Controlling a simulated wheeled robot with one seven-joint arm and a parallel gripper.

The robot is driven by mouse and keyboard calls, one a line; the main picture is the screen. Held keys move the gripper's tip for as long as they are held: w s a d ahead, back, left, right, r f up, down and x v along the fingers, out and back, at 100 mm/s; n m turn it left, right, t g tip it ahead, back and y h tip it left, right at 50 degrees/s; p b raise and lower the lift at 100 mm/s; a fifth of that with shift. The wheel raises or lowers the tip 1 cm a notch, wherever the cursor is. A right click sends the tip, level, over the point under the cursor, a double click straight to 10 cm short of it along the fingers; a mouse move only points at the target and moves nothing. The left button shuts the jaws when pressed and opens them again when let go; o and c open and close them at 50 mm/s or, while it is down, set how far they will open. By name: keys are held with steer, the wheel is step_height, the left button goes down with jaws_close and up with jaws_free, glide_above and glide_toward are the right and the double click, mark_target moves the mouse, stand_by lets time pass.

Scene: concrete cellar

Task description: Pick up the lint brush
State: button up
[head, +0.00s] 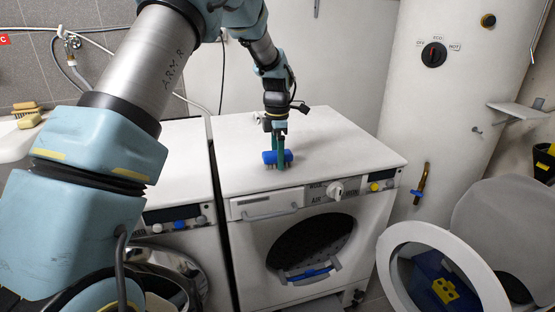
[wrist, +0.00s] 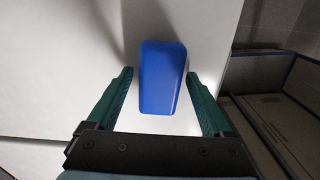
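The lint brush, a blue block with rounded edges (head: 269,157), lies on the white top of the right-hand machine near its front edge. In the wrist view the lint brush (wrist: 162,78) is between the two green fingers, with a gap showing on each side. My gripper (head: 279,150) points down over the brush with its fingers on either side of it. The gripper (wrist: 162,100) is open in the wrist view. The fingers hide part of the brush in the head view.
The machine top (head: 345,150) is otherwise clear. A second white machine (head: 182,165) stands on the left. A white tank (head: 437,100) stands behind at the right. Several yellowish blocks (head: 28,121) lie on the sink.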

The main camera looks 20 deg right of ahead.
steer(key=c, duration=1.3)
step_height(320, 180, up, 10)
steer(key=shift+r+b, duration=0.1)
steer(key=shift+b, duration=0.85)
steer(key=o, duration=0.9)
steer(key=c, duration=0.7)
